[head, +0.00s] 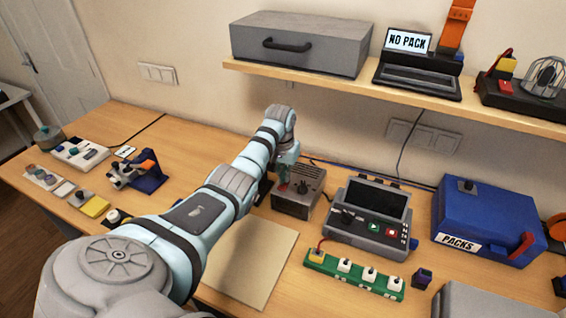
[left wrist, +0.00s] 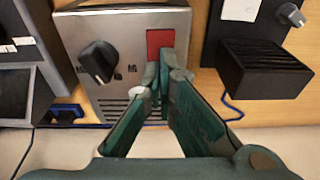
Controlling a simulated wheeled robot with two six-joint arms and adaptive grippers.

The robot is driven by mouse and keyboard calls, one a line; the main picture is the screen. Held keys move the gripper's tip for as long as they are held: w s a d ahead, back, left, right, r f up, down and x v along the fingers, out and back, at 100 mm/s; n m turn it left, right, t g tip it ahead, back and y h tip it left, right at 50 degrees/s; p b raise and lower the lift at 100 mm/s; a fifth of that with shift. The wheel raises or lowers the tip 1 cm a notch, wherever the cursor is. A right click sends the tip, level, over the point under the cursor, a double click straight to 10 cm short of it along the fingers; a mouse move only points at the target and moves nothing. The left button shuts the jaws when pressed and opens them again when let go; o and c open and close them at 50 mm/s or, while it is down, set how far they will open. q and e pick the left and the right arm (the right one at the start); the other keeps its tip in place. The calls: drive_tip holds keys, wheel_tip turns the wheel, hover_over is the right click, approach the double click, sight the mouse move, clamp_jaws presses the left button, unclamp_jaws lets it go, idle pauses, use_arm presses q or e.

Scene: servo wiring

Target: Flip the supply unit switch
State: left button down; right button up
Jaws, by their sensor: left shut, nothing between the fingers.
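The supply unit (head: 305,198) is a grey metal box on the desk, near the middle of the head view. In the left wrist view, its front panel (left wrist: 112,30) carries a black rotary knob (left wrist: 98,62) and a red switch (left wrist: 160,40). My left gripper (head: 283,178) is at the left part of the unit's panel. Its green fingers (left wrist: 163,80) are closed together and empty, with the tips at the lower edge of the red switch. I cannot tell whether they touch it. The fingers hide a bit of the switch's bottom. My right gripper is not in view.
A tester with a screen (head: 370,218) stands right of the unit, with a green strip (head: 352,275) before it. A blue PACKS box (head: 487,220) is farther right. A tan mat (head: 250,265) lies in front. The shelf (head: 300,82) hangs above.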

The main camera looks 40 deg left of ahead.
use_arm(q)
wheel_tip(320, 180, up, 3)
drive_tip(key=shift+w+a+f+p, duration=0.1)
drive_tip(key=shift+w+f+p, duration=0.1)
drive_tip(key=shift+p, duration=0.2)
drive_tip(key=shift+s+r, duration=0.15)
drive_tip(key=shift+r, duration=1.75)
